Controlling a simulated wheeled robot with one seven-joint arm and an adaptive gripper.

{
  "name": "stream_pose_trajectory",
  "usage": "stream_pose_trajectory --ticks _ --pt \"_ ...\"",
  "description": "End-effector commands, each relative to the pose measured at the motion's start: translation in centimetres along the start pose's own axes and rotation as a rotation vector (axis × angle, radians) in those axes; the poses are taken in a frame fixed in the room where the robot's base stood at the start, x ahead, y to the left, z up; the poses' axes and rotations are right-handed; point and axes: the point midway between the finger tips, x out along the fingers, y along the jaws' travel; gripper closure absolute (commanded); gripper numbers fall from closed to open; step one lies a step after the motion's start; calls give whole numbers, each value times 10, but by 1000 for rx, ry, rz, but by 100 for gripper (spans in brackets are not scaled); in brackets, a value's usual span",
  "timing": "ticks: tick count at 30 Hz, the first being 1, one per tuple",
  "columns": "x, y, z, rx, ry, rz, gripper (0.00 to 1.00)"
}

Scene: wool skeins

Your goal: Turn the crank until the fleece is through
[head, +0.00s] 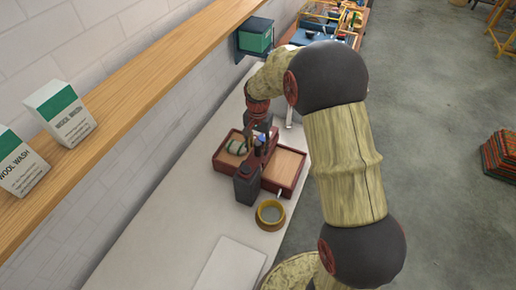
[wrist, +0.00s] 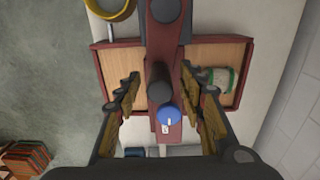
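The machine (head: 247,186) stands on the white counter, with dark posts, a dark red frame and a wooden tray on each side. A bundle of green and white fleece (head: 238,146) lies in the left tray; the wrist view shows this fleece (wrist: 218,80) on the right. A blue round knob (wrist: 170,115), apparently the crank's handle, shows below a dark cylinder (wrist: 158,82) in the wrist view. My gripper (wrist: 161,80) is open above the machine, one finger on either side of the cylinder and knob. I cannot tell its height above them. My arm hides part of the machine in the head view.
A yellow-rimmed bowl (head: 270,213) stands close in front of the machine. A pale flat board (head: 231,265) lies nearer on the counter. A wooden shelf (head: 130,100) with wool wash boxes (head: 60,112) runs above on the left. A green box (head: 255,38) hangs on the wall.

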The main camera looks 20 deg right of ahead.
Motion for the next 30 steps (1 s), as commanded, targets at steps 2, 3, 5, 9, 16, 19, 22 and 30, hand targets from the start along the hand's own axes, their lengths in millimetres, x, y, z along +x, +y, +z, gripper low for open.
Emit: stream_pose_trajectory --ticks 2,3,5,9,16,19,22,30 --pt "-15 -1 -1 0 4 -3 60" --pt "-24 -1 -1 0 4 -3 60" --pt "-37 -1 -1 0 5 -4 60" --pt "-65 -1 -1 0 4 -3 60" --pt "-97 0 0 0 1 -1 60" --pt "-104 0 0 0 2 -1 60" --pt "-107 0 0 0 1 0 60" --pt "-107 0 0 0 0 0 60"
